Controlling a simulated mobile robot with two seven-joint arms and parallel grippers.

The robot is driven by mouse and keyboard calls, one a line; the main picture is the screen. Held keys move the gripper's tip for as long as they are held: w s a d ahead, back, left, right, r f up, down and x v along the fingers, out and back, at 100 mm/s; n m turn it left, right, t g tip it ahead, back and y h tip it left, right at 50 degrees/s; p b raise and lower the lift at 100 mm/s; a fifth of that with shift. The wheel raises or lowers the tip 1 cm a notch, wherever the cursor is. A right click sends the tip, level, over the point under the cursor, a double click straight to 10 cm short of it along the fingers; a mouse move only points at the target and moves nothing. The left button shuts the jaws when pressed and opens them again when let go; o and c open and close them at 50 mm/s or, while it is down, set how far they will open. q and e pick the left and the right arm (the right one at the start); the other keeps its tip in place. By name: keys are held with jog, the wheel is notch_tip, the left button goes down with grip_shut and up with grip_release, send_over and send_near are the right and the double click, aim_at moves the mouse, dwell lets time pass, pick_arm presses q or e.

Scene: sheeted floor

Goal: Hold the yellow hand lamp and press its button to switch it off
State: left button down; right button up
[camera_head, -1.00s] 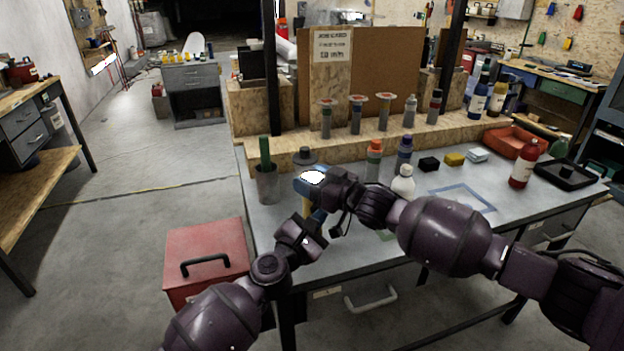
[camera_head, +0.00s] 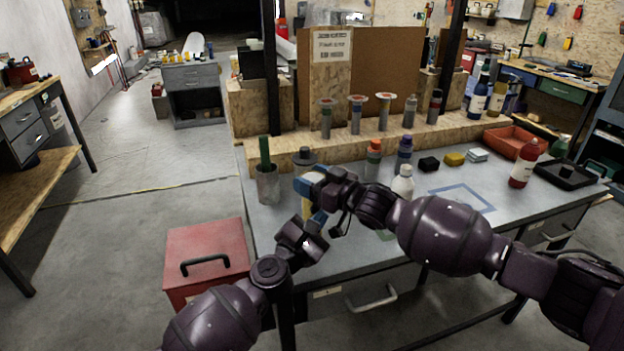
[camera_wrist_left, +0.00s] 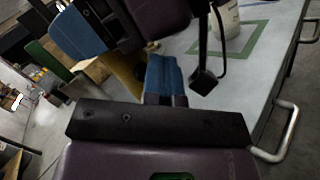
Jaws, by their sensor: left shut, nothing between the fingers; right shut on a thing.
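The yellow hand lamp shows as a short yellow strip (camera_head: 307,206) in the head view, below my right gripper's blue fingers. No glow shows at it. My right gripper (camera_head: 311,181) is shut on the lamp above the table's near left part and hides most of it. My left gripper (camera_head: 318,217) is shut and empty, close below the right one. In the left wrist view its blue fingers (camera_wrist_left: 164,76) are together, beside a yellow part of the lamp (camera_wrist_left: 124,72). I cannot tell whether they touch it. The button is not visible.
A grey cup with a green thing (camera_head: 267,183) stands left of the grippers. A white bottle (camera_head: 403,184) stands close right, behind my right arm. Several bottles and small blocks stand farther right. A red toolbox (camera_head: 207,262) is left of the grey table (camera_head: 350,272).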

pick_arm(q)
jog(key=shift+s, duration=0.15)
jog(key=s, duration=0.3)
jog(key=s+d, duration=0.1)
jog(key=s, duration=0.1)
jog(key=shift+s+d, duration=0.2)
jog(key=shift+s, duration=0.2)
dwell(0.5)
pick_arm(e)
jog(key=o, duration=1.1)
